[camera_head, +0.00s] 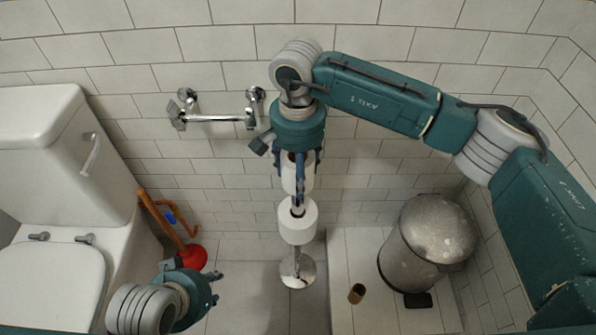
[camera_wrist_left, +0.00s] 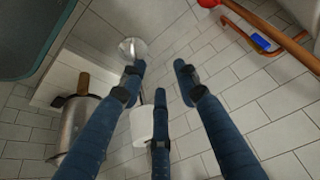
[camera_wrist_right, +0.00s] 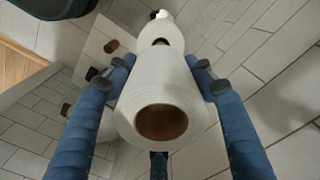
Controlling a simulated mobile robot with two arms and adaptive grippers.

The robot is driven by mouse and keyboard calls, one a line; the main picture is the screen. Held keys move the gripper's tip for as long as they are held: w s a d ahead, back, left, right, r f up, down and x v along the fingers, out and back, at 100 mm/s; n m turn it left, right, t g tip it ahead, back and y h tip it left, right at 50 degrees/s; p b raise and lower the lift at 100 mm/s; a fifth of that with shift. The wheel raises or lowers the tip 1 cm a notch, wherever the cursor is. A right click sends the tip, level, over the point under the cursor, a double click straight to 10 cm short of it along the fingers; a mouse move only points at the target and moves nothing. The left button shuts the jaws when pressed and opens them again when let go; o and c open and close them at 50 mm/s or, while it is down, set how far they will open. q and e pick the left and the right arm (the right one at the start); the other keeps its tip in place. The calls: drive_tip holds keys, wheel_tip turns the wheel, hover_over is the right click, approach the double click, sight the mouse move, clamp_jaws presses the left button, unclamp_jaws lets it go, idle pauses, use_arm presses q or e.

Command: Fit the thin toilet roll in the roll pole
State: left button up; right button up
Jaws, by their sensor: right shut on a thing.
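My right gripper (camera_head: 299,176) is shut on a white toilet roll (camera_wrist_right: 160,92), whose brown core opening faces the right wrist camera. It holds this roll above the chrome roll pole (camera_head: 297,261). Another white roll (camera_head: 298,224) sits around the pole below it; it also shows in the right wrist view (camera_wrist_right: 161,29) beyond the held roll. A gripper finger hides part of the held roll in the head view, and whether the pole tip enters its core cannot be seen. My left gripper (camera_head: 216,287) is open and empty, low at the left of the pole.
A metal bin (camera_head: 420,245) stands at right, with a brown cardboard tube (camera_head: 356,293) on the floor nearby. The toilet (camera_head: 60,210) is at left. An empty chrome holder (camera_head: 215,118) is on the wall.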

use_arm(q)
drive_tip(key=shift+w+d, duration=0.15)
drive_tip(key=shift+w, duration=0.35)
use_arm(e)
drive_tip(key=shift+f, duration=0.2)
use_arm(q)
drive_tip(key=shift+w+d+r+t, duration=0.1)
drive_tip(key=shift+w+r+t, duration=0.05)
drive_tip(key=shift+w+t, duration=0.2)
drive_tip(key=shift+w+d+r+t+b, duration=0.15)
drive_tip(key=shift+w+r+t+b, duration=0.1)
drive_tip(key=shift+w, duration=0.15)
drive_tip(key=shift+w+d+r+t+b, duration=0.1)
drive_tip(key=shift+w+t, duration=0.1)
drive_tip(key=shift+w, duration=0.2)
use_arm(e)
drive_tip(key=shift+f, duration=0.25)
use_arm(q)
drive_tip(key=shift+w+d+r, duration=0.1)
drive_tip(key=shift+w, duration=0.2)
drive_tip(key=shift+w+d+r+t, duration=0.2)
drive_tip(key=shift+w+t, duration=0.1)
drive_tip(key=shift+w, duration=0.1)
use_arm(e)
drive_tip(key=shift+f, duration=0.15)
